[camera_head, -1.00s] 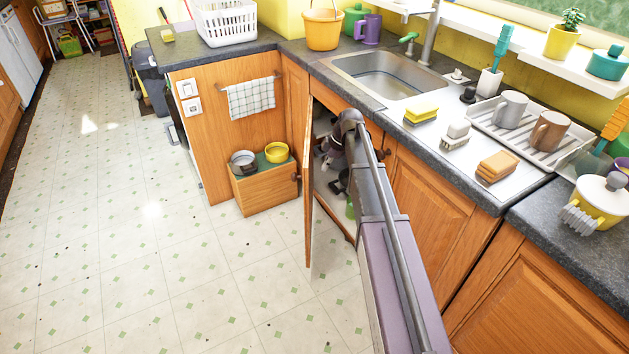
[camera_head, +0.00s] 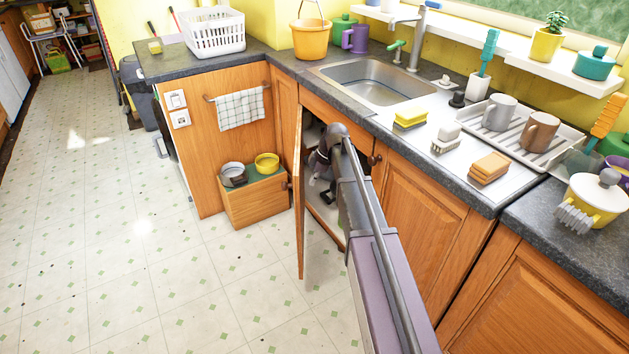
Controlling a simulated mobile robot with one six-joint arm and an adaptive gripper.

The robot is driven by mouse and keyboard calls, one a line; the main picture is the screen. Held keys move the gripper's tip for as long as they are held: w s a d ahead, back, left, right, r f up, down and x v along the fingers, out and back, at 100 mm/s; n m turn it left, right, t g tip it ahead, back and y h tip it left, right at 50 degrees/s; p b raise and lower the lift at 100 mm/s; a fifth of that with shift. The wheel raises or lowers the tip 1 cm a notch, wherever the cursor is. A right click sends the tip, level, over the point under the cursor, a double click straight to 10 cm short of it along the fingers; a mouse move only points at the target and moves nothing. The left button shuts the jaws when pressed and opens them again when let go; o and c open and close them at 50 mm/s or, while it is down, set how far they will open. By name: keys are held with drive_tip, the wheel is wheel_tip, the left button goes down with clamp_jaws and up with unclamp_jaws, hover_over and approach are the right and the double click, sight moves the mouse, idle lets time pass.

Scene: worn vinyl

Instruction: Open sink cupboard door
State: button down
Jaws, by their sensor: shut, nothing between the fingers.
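The sink cupboard door (camera_head: 299,210) is a wooden door under the sink (camera_head: 377,82). It stands open, seen nearly edge-on, swung out over the floor. A small dark knob (camera_head: 289,185) shows at its outer side. Part of the cupboard's pale inside (camera_head: 325,217) shows through the gap. My arm reaches in from the front right. My gripper (camera_head: 318,178) is shut and empty in the opening, beside the door's inner face. The picture does not show clearly whether it touches the door. My arm hides part of the opening and the interior.
A low wooden box (camera_head: 255,203) with two bowls stands on the floor left of the door. A closed wooden door (camera_head: 425,220) is on the right. The counter (camera_head: 345,108) overhangs above. The tiled floor (camera_head: 150,270) at left is open.

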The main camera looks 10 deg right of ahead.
sight(296, 192)
drive_tip(key=b+x, duration=0.6)
drive_tip(key=x, duration=0.1)
idle(0.3)
idle(0.3)
drive_tip(key=shift+a, duration=0.1)
